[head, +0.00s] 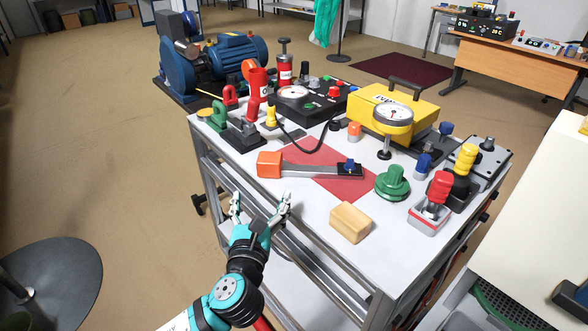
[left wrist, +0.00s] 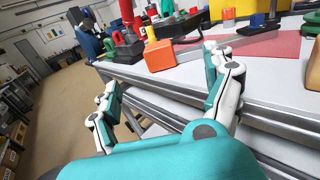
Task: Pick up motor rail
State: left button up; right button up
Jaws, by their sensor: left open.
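The motor rail, which I take to be the grey bar (head: 312,171) with an orange block at its left end and a dark, blue-knobbed plate at its right end, lies across a red mat (head: 345,187) on the cart top. Its orange block (left wrist: 160,55) also shows in the left wrist view. My left gripper (head: 261,204) is open and empty, just off the cart's near left edge, in front of the orange end and apart from it. In the left wrist view its two fingers (left wrist: 164,84) are spread wide, with the block beyond them. My right gripper is not in view.
The metal cart (head: 285,225) is crowded. A yellow case (head: 385,105), a dial gauge (head: 392,119) and a black control box (head: 310,102) stand behind.

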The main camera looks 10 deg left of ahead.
aim_at(268, 163)
pick_arm(q)
jog(key=w, duration=0.3)
jog(key=w+a, duration=0.1)
jog(key=w, duration=0.6)
jog(key=shift+w+a, duration=0.15)
jog(key=shift+w, duration=0.05)
jog(key=w, duration=0.2)
jog(key=w+a, duration=0.1)
jog(key=w, duration=0.2)
jog(key=shift+a+r, duration=0.1)
jog(key=shift+r, duration=0.1)
jog(key=c, duration=1.7)
notch_tip(268, 163, up, 10)
jog(key=shift+p, duration=0.95)
